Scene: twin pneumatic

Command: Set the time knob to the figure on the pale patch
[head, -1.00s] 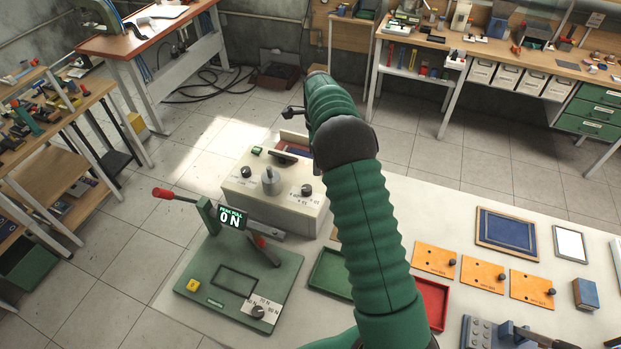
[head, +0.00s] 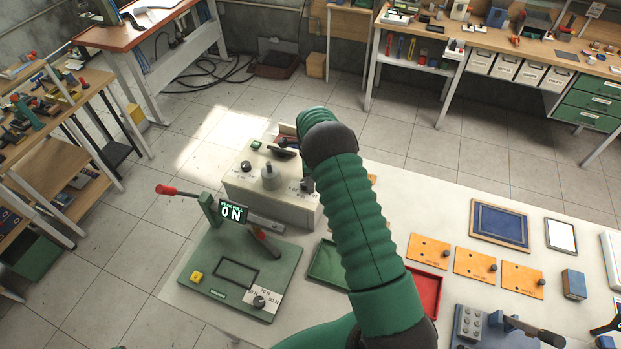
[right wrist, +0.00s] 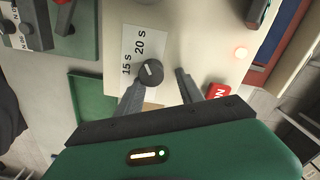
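The time knob (right wrist: 150,71) is round and dark, with a short white pointer mark, on the cream box (head: 240,188). Its pale label (right wrist: 135,48) reads 15 s and 20 s in the right wrist view. The mark appears to lean toward the label; its exact setting is unclear. My right gripper (right wrist: 162,78) is open, its fingers on either side of the knob; I cannot tell whether one touches. In the head view my right arm hides most of that gripper. I cannot make out a separate pale patch with a figure. My left gripper is out of view.
A second knob (head: 246,166) and a grey cylinder (head: 270,178) are on the box. The green press base (head: 205,262) has its own force knob (head: 259,302) and a lit ON display (head: 233,212). Green and red trays (head: 428,295) lie beside my arm.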

